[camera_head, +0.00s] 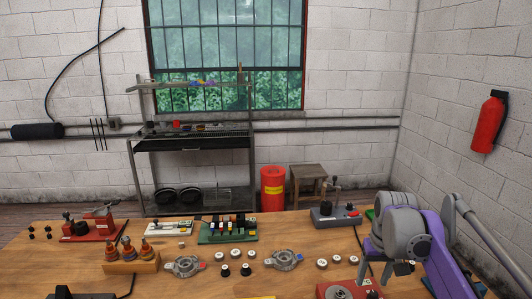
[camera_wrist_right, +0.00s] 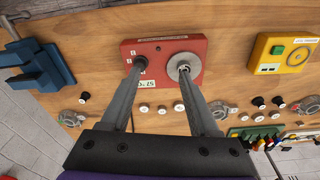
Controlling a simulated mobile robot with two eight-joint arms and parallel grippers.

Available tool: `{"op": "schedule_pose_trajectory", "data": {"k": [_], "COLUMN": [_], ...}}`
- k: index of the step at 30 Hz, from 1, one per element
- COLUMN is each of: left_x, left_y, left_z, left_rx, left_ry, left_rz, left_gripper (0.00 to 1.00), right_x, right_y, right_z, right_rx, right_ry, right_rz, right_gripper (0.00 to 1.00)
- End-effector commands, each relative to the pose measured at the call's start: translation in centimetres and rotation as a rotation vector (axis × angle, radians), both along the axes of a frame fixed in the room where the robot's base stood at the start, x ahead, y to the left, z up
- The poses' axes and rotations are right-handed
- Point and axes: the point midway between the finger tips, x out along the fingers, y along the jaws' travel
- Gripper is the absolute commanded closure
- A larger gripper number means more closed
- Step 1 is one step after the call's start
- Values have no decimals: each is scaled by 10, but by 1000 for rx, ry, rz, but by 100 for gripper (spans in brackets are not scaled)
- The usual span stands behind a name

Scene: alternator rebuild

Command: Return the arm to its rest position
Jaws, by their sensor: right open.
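My right gripper (camera_head: 375,275) hangs from the purple and grey right arm at the right of the head view, fingers pointing down over the table. In the right wrist view the right gripper (camera_wrist_right: 162,68) has its two fingers apart with nothing between them. Beyond the fingertips lies a red box (camera_wrist_right: 154,48) with a dark knob and a round grey disc. This red box (camera_head: 330,290) also shows at the bottom edge of the head view, partly cut off. Whether the fingertips touch it I cannot tell. My left gripper is out of view.
The wooden table (camera_head: 225,281) holds two grey alternator housings, several small white and black parts, a green rack (camera_head: 228,234) and a red fixture (camera_head: 88,231). A yellow box (camera_wrist_right: 284,53) and a blue vise (camera_wrist_right: 35,65) flank the red box in the wrist view.

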Motion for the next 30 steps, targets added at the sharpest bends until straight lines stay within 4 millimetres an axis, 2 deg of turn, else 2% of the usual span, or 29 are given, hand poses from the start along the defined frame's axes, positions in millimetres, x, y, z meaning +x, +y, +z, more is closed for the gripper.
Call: {"op": "schedule_pose_trajectory", "data": {"k": [1,8,15,18,21,24,30], "left_x": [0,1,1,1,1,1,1], "left_y": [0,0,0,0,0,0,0], "left_z": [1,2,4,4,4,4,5], "left_rx": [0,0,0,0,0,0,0], "left_ry": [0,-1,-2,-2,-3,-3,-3], "left_rz": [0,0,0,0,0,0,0], "left_gripper": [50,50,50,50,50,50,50], "right_x": [-19,-101,-190,-217,-234,-242,-243], "right_y": [13,57,89,96,100,102,102], "right_z": [-3,-36,-98,-122,-138,-147,-148], "right_rx": [-4,-14,-13,-10,-7,-6,-5], "right_ry": [-27,-153,-280,-318,-345,-357,-360], "right_rz": [11,46,82,92,98,100,100], "right_gripper": [38,38,38,38,38,38,38]}}
